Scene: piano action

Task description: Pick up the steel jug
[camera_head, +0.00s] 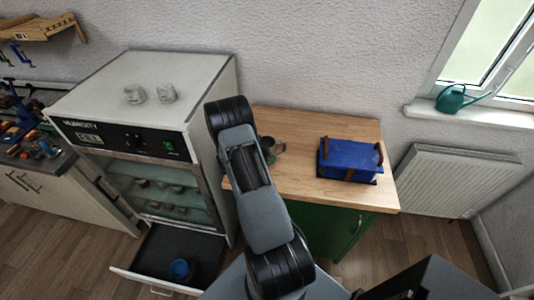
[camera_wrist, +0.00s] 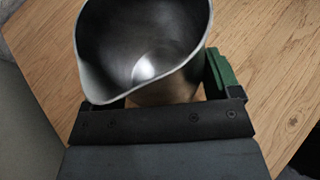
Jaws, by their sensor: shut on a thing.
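The steel jug (camera_wrist: 145,45) fills the upper middle of the wrist view, its open mouth and pouring lip facing the camera; it looks empty inside. My gripper (camera_wrist: 165,92) is shut on the jug's body. One green finger pad (camera_wrist: 219,70) shows at the jug's right side; the other finger is mostly hidden by the jug. In the head view the jug (camera_head: 265,142) shows small and dark beside my arm, over the left part of the wooden worktop (camera_head: 310,125). I cannot tell whether its base touches the wood.
A blue box (camera_head: 346,160) with brown straps sits on the worktop's right part. A white humidity cabinet (camera_head: 140,130) stands close on the left, with its drawer (camera_head: 205,260) pulled out and a blue cup (camera_head: 180,270) inside. A green watering can (camera_head: 452,98) stands on the windowsill.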

